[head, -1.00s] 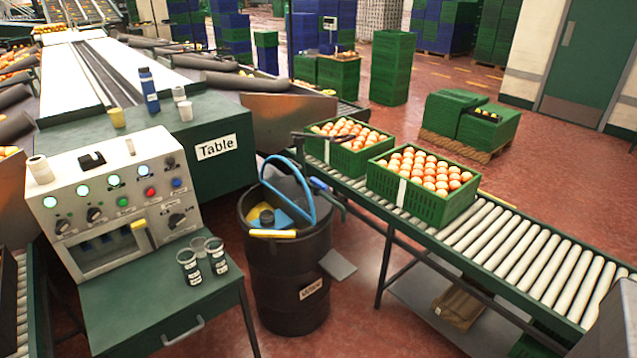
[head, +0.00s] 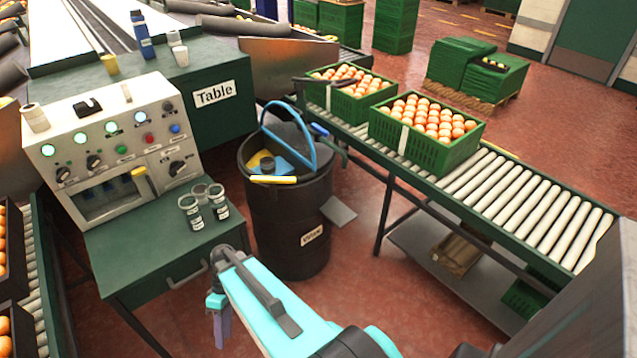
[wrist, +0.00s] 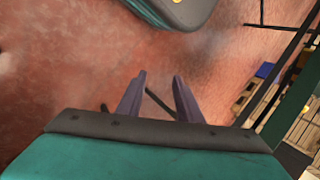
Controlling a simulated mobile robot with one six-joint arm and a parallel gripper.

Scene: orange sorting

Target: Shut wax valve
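No part is clearly readable as the wax valve. A control panel (head: 110,150) at left carries several lit green buttons, black rotary knobs such as one at its lower right (head: 177,168), and a yellow handle (head: 140,178); its small labels are too small to read. A blue-handled lever (head: 320,130) shows beside the black drum (head: 290,225), by the conveyor. My gripper (head: 220,338) hangs low in front of the green table, right of its drawer handle and apart from the panel. In the wrist view its two purple fingers (wrist: 160,88) are apart, with nothing between them.
The green table (head: 150,240) holds several small labelled cups (head: 192,212). The drum contains a blue hoop and cloths. A roller conveyor (head: 500,195) at right carries two green crates (head: 435,155) of oranges.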

